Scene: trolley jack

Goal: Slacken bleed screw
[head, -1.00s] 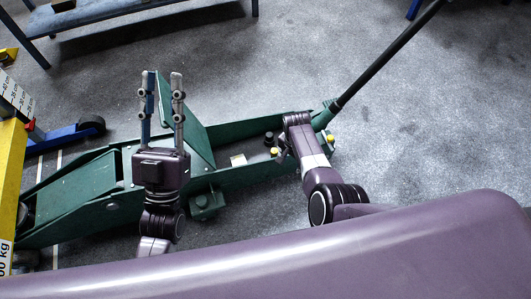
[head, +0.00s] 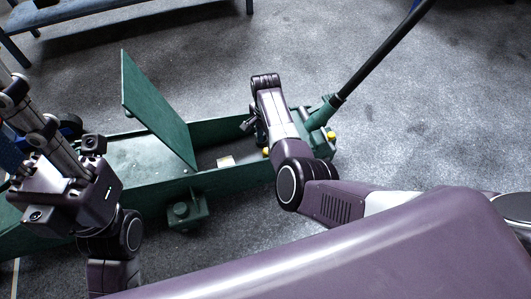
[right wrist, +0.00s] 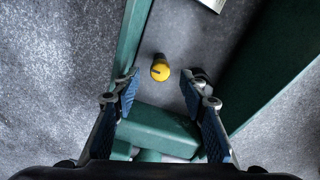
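A round yellow screw head with a dark slot, which looks like the bleed screw (right wrist: 160,68), sits inside the frame of the green trolley jack (head: 152,189). It also shows in the head view (head: 266,152). My right gripper (right wrist: 158,84) is open and empty. In its wrist view the screw lies a little beyond the fingertips, between their lines; the distance is hard to judge. In the head view my right gripper (head: 250,124) points down over the rear of the jack, partly hidden by its arm. My left gripper (head: 18,100) is at the left edge, its fingertips cut off.
A green plate (head: 155,108) stands tilted up from the jack. A long black handle (head: 385,55) rises from the rear, with a second yellow cap (head: 331,136) near its base. A green block (right wrist: 158,130) lies below the screw in the wrist view. Floor behind the jack is clear.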

